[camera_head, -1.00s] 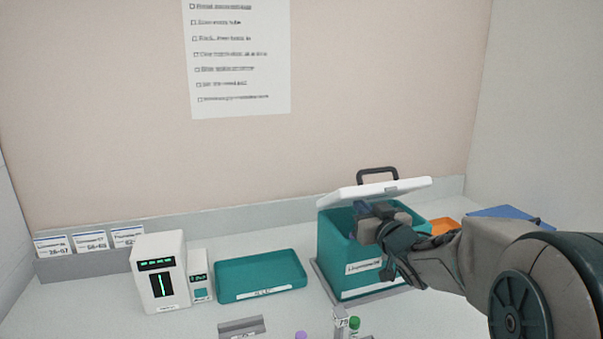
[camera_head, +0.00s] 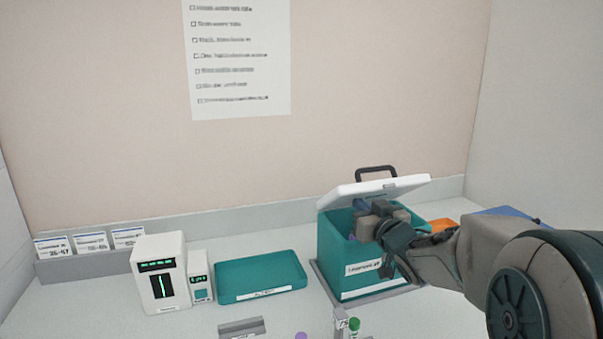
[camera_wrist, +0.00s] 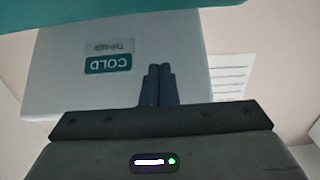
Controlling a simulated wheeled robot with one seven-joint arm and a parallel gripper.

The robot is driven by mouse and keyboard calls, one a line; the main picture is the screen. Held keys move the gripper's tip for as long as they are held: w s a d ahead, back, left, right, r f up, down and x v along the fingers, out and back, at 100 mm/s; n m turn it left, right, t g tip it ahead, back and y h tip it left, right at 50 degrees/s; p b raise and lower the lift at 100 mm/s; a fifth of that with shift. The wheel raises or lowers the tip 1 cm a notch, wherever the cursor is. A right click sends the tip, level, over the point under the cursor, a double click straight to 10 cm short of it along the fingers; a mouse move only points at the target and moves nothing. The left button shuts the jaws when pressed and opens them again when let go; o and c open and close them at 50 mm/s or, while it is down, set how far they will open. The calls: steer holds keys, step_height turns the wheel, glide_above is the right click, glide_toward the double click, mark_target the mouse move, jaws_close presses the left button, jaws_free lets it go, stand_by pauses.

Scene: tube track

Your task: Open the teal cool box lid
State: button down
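The teal cool box (camera_head: 335,238) stands at the right of the bench, with a white label on its front. Its white lid (camera_head: 400,187) is partly raised and tilted, with a dark handle (camera_head: 377,171) on it. My gripper (camera_head: 364,208) is at the opening, just under the lid; whether it touches the lid is hard to tell. In the wrist view, my gripper's two dark fingers (camera_wrist: 158,86) are shut together with nothing seen between them. Behind them is a white panel, seemingly the lid (camera_wrist: 190,60), with a teal COLD label upside down.
A teal tray (camera_head: 260,270) lies left of the box, with white devices (camera_head: 160,275) farther left. A green-capped tube (camera_head: 354,325) and a purple cap (camera_head: 301,336) are in front. An orange item (camera_head: 440,225) and a blue item (camera_head: 500,211) lie behind my arm.

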mark_target(360, 195)
steer(key=shift+w+a+r+p, duration=0.25)
steer(key=shift+w+r+p, duration=0.3)
steer(key=shift+w+r, duration=0.35)
steer(key=shift+w+a+r, duration=0.1)
steer(key=shift+w+r, duration=0.05)
steer(key=shift+r, duration=0.1)
steer(key=shift+w+a+r+p, duration=0.2)
steer(key=shift+w+r+p, duration=0.25)
steer(key=shift+w, duration=0.15)
steer(key=shift+w+a+r+p, duration=0.2)
steer(key=shift+w+r+p, duration=0.1)
steer(key=shift+w+r, duration=0.25)
steer(key=shift+w+f, duration=0.1)
steer(key=shift+w, duration=0.2)
steer(key=shift+w+a+r+p, duration=0.2)
steer(key=shift+w+a+r, duration=0.1)
steer(key=shift+w, duration=0.35)
steer(key=shift+w+a+r+p, duration=0.2)
steer(key=shift+w+r, duration=0.05)
steer(key=shift+w, duration=0.6)
